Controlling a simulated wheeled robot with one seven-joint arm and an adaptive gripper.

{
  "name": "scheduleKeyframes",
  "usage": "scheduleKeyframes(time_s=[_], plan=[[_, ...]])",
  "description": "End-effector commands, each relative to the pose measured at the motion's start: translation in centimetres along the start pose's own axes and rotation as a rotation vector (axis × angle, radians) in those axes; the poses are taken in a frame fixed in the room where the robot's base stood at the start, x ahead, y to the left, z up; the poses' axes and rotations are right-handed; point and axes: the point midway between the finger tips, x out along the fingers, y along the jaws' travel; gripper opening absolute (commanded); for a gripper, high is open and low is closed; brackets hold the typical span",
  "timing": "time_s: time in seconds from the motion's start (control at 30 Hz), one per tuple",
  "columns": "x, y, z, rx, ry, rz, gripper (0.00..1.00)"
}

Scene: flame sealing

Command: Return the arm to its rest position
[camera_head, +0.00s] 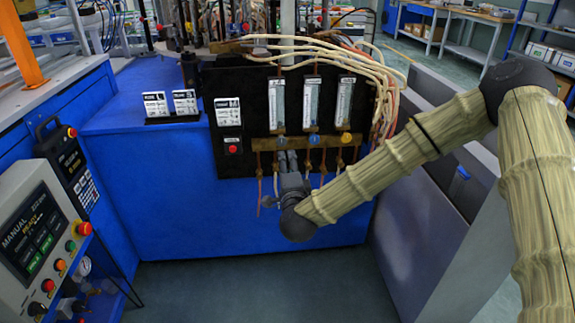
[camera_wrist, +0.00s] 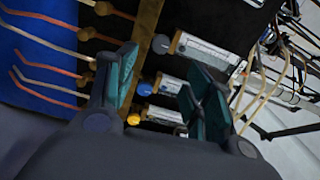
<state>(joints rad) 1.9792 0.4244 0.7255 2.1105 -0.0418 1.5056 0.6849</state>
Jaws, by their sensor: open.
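My gripper (camera_head: 287,160) is in front of the black panel (camera_head: 256,85), near the lower left of the flow meters. In the wrist view its two dark teal fingers (camera_wrist: 162,80) are spread apart with nothing clamped between them. A blue knob (camera_wrist: 145,88) and a yellow knob (camera_wrist: 133,118) show in the gap between the fingers; the distance to them is hard to tell. A grey knob (camera_wrist: 160,43) lies beyond the fingertips. My arm reaches in from the right in the head view, bent at the elbow.
Three flow meters (camera_head: 312,100) stand above a brass-coloured bar (camera_head: 300,144) with thin copper tubes below. Pale hoses (camera_head: 340,50) crowd the panel's top and right. A control box (camera_head: 45,235) stands at left. Floor in front of the blue cabinet (camera_head: 190,210) is clear.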

Motion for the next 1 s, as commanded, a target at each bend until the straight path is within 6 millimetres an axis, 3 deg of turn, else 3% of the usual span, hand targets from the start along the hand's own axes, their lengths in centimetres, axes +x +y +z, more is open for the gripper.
scheduleKeyframes(time_s=[0.17, 0.27, 0.37, 0.47, 0.73, 1.0], plan=[[0.0, 0.1, 0.1, -0.002, -0.002, 0.002, 0.52], [-0.6, 1.5, 0.4, -0.027, -0.020, 0.026, 0.52], [-2.0, 4.7, 1.2, -0.091, -0.067, 0.087, 0.52], [-4.4, 9.3, 2.1, -0.186, -0.139, 0.176, 0.52], [-13.5, 22.1, 2.7, -0.463, -0.369, 0.435, 0.52], [-25.0, 32.3, 0.1, -0.717, -0.623, 0.691, 0.52]])
